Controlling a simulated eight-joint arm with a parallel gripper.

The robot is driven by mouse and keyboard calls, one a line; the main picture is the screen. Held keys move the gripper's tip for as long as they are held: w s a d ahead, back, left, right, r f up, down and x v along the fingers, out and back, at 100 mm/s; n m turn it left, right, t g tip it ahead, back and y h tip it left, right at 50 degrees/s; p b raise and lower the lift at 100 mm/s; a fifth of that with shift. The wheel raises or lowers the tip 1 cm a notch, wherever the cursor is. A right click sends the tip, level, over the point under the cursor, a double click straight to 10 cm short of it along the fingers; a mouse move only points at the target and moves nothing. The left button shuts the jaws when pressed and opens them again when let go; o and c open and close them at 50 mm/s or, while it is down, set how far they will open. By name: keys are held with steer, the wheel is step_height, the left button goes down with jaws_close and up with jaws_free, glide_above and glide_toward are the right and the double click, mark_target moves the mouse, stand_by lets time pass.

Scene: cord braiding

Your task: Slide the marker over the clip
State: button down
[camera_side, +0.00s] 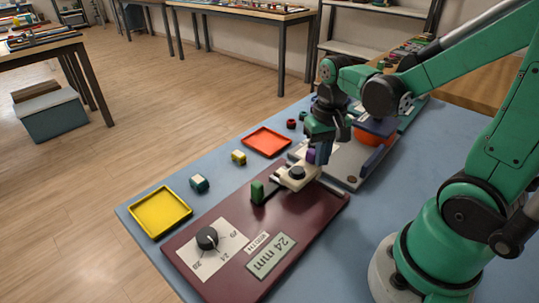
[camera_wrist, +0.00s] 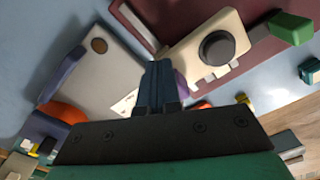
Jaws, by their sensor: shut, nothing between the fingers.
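My gripper (camera_side: 321,157) points down at the seam between the maroon board (camera_side: 215,275) and the grey plate (camera_side: 345,178). Its two blue-grey fingers are together and empty in the wrist view (camera_wrist: 158,84). A cream slide piece with a black knob (camera_side: 297,173) sits on a rail of the maroon board, just left of the fingers; it also shows in the wrist view (camera_wrist: 190,58). A green block (camera_side: 257,192) stands at the rail's far end. A small purple piece (camera_side: 311,156) is beside the fingertips, partly hidden. I cannot tell which parts are the marker and the clip.
The maroon board carries a black dial (camera_side: 207,238) and a "24 mm" display (camera_side: 271,256). An orange part (camera_side: 372,136) is on the grey plate. A yellow tray (camera_side: 160,212), a red tray (camera_side: 267,142) and small blocks lie along the left of the blue table.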

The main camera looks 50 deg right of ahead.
mark_target(306, 159)
steer(key=shift+w, duration=1.85)
steer(key=shift+s, duration=0.1)
steer(key=shift+s, duration=0.55)
step_height(306, 159, up, 11)
steer(key=a+f+n+t, duration=0.4)
steer(key=a+n+t, duration=0.2)
steer(key=a+t, duration=0.1)
steer(key=shift+a, duration=0.3)
